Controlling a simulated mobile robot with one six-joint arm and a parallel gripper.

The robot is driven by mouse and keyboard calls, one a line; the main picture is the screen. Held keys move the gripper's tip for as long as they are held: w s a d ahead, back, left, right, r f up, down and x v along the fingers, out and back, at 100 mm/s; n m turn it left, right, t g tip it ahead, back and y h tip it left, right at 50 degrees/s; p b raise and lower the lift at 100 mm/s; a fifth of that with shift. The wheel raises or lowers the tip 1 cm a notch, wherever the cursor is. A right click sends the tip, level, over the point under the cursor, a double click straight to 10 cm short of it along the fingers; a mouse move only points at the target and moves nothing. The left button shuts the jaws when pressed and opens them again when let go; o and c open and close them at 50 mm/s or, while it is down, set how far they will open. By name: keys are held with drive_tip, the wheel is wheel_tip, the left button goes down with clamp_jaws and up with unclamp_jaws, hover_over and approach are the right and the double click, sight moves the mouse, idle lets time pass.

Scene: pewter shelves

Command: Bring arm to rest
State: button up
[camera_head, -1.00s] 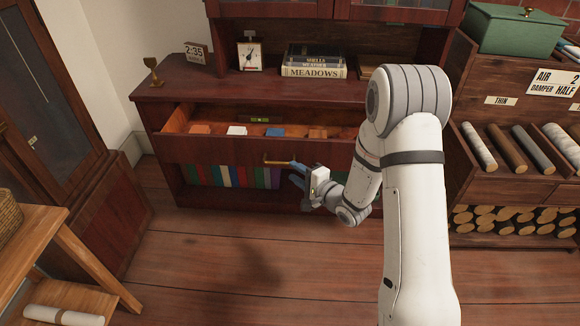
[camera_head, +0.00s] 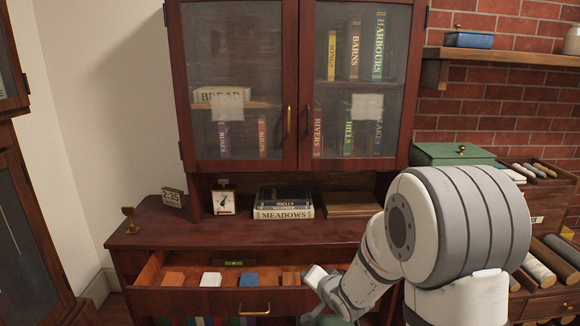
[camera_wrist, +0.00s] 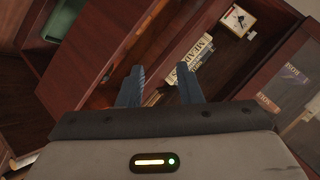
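My arm (camera_head: 445,235) shows in the head view at the lower right, bent in front of the cabinet, with its wrist (camera_head: 335,290) near the right end of the open drawer (camera_head: 190,299). My gripper (camera_wrist: 159,75) shows in the wrist view with its two blue-grey fingers apart and nothing between them. The fingers are not clear in the head view. The drawer's brass handle (camera_head: 254,313) is left of my wrist, apart from it.
The drawer juts out and holds an orange block (camera_head: 174,279), a white one (camera_head: 211,279) and a blue one (camera_head: 249,279). A green box (camera_head: 450,154) and rolls (camera_head: 537,270) are at right.

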drive_tip(key=s+d+r+n+g+h+p, duration=0.1)
drive_tip(key=s+d+r+h+p, duration=0.3)
drive_tip(key=r, duration=0.6)
drive_tip(key=s+d+r+n+g+p, duration=0.2)
drive_tip(key=s+r+p, duration=0.4)
drive_tip(key=s+r, duration=0.3)
drive_tip(key=s+d+r+n+g+p, duration=0.3)
drive_tip(key=s+r+g+p, duration=0.2)
drive_tip(key=s, duration=1)
drive_tip(key=p+v, duration=0.1)
drive_tip(key=v, duration=0.2)
drive_tip(key=shift+r, duration=0.4)
